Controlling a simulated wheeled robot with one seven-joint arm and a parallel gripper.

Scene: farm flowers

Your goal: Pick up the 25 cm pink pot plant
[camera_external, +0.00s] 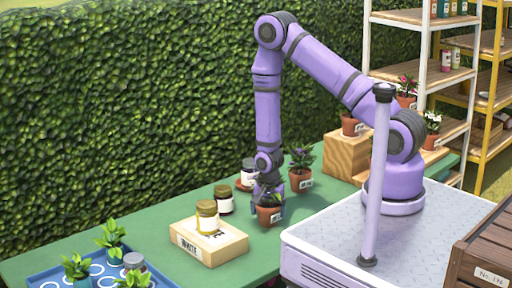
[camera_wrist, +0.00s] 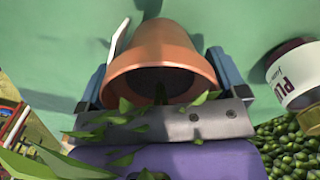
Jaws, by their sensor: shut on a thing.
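My gripper (camera_external: 268,199) points down over the green table and is shut on a terracotta pot plant (camera_external: 269,216). In the wrist view the pot (camera_wrist: 162,52) sits between the two blue-grey fingers of my gripper (camera_wrist: 163,82), with a white label at its left side. Green leaves hang over the gripper's metal plate; I cannot make out any flower on this plant. Another pot plant (camera_external: 300,178) stands just behind it to the right. A pot plant with pinkish-red flowers (camera_external: 406,90) and one with white-pink flowers (camera_external: 432,128) stand farther back at the right.
A jar with a purple-lettered label (camera_wrist: 298,76) is close at the right in the wrist view. Jars (camera_external: 224,200) stand left of the gripper. A wooden block marked WHITE (camera_external: 222,247) carries a jar. A blue tray (camera_external: 50,280) holds small plants. A wooden block (camera_external: 343,157) stands behind.

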